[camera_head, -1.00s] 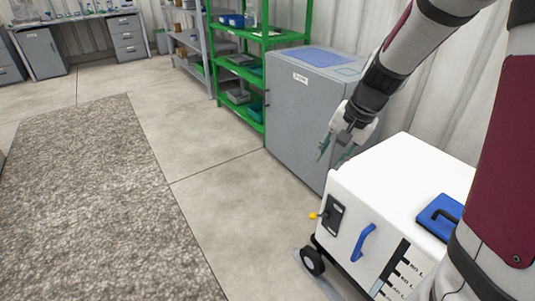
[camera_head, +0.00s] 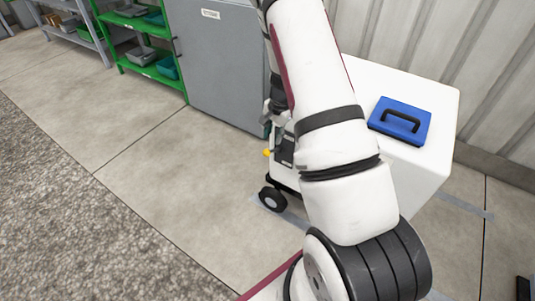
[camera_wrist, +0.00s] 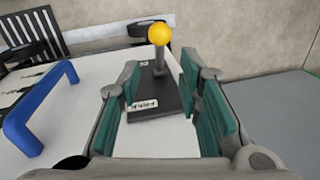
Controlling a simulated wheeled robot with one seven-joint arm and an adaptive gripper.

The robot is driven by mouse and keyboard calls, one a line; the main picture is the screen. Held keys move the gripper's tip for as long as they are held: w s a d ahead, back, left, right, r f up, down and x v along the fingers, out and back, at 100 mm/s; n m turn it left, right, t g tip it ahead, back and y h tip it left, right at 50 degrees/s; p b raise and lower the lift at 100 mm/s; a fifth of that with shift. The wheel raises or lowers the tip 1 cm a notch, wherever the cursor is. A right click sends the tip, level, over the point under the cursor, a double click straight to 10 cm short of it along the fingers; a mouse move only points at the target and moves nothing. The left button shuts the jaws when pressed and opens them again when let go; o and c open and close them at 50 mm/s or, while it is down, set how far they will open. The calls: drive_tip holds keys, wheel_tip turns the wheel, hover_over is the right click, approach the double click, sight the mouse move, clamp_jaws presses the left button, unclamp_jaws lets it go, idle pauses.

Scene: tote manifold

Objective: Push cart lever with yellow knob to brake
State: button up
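The white cart (camera_head: 415,165) stands behind my arm in the head view, which hides much of its front. The lever's yellow knob (camera_head: 267,153) shows left of the dark lever plate (camera_head: 286,152). In the wrist view the yellow knob (camera_wrist: 159,33) tops a grey stem that rises from the dark plate (camera_wrist: 155,98), which bears a small white label. My gripper (camera_wrist: 165,105) is open, its green-padded fingers apart on either side of the plate in that view. The knob appears beyond the fingertips. I cannot tell whether anything touches the stem.
The cart's blue handle (camera_wrist: 40,108) is left of my gripper in the wrist view. The floor (camera_head: 170,170) to the left is clear.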

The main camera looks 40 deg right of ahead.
sight(269, 152)
drive_tip(key=f, duration=0.3)
drive_tip(key=w+f+b, duration=0.1)
drive_tip(key=f, duration=0.3)
drive_tip(key=f+b, duration=0.1)
drive_tip(key=f, duration=0.2)
drive_tip(key=shift+w+a+f, duration=0.2)
drive_tip(key=shift+w, duration=0.1)
drive_tip(key=shift+c, duration=0.4)
clamp_jaws()
